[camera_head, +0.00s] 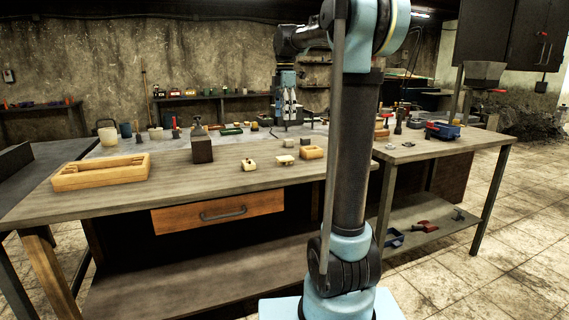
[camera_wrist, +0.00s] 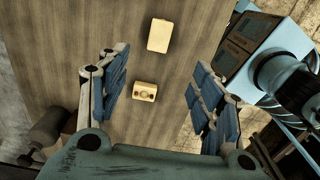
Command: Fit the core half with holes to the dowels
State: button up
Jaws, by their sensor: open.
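Two small pale wooden blocks lie on the wooden bench in the wrist view. The nearer block (camera_wrist: 145,91) has round marks on its face; I cannot tell whether they are holes or dowels. The farther block (camera_wrist: 159,35) looks plain on top. In the head view, small pale blocks sit on the bench, one at the left (camera_head: 249,165) and one to its right (camera_head: 285,160). I cannot match them surely to the wrist view. My gripper (camera_wrist: 160,72) is open and empty, its fingers on either side above the nearer block. It also shows pointing down over the bench (camera_head: 288,112).
A long wooden frame (camera_head: 72,181) lies at the bench's left. A dark block with a handled tool (camera_head: 201,149) stands mid-bench. Several tools and cups line the back. The bench's front strip is clear.

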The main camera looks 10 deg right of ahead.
aim_at(285, 157)
notch_tip(285, 157, down, 17)
jog(key=shift+f, duration=0.1)
dwell(0.8)
jog(key=c, duration=1.2)
